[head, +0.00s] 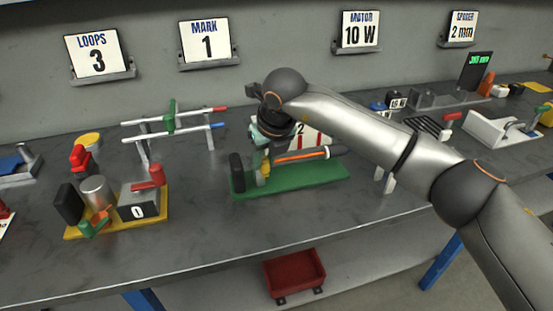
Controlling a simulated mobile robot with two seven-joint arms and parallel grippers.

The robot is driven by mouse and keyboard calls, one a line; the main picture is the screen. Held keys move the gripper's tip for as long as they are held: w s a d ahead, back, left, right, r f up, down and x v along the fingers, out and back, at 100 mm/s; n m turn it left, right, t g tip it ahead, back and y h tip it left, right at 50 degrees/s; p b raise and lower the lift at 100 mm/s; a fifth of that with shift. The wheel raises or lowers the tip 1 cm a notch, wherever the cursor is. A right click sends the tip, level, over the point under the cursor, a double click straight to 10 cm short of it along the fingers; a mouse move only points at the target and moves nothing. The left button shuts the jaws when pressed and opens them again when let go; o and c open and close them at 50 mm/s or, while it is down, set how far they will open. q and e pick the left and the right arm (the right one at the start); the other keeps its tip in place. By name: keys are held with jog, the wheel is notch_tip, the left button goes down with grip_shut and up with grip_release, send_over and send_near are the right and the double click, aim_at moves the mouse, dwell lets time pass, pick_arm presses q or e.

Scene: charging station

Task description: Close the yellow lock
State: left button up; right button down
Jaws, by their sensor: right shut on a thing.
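The yellow lock (265,171) is a small yellow piece standing near the left end of a green base plate (318,181), close to a black block. My right gripper (264,155) points down at it from above, its arm coming in from the right. It is shut on the yellow lock, as far as I can tell; the fingertips are small and partly hidden. Whether the lock is open or closed does not show clearly. My left gripper is not in view.
A black block (237,175) stands at the plate's left end. An orange-striped rod (301,155) lies over the plate. Left is a yellow-based fixture (151,217) with a red handle; behind it, a rack with red and blue-tipped rods (173,123). The table front is clear.

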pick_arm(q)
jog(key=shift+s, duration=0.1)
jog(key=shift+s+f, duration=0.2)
pick_arm(e)
jog(key=c, duration=0.7)
grip_release()
jog(key=shift+o, duration=0.2)
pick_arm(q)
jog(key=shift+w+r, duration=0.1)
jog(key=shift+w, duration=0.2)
pick_arm(e)
jog(key=v, duration=1.2)
jog(key=shift+s+r, duration=0.2)
jog(key=shift+r, duration=0.05)
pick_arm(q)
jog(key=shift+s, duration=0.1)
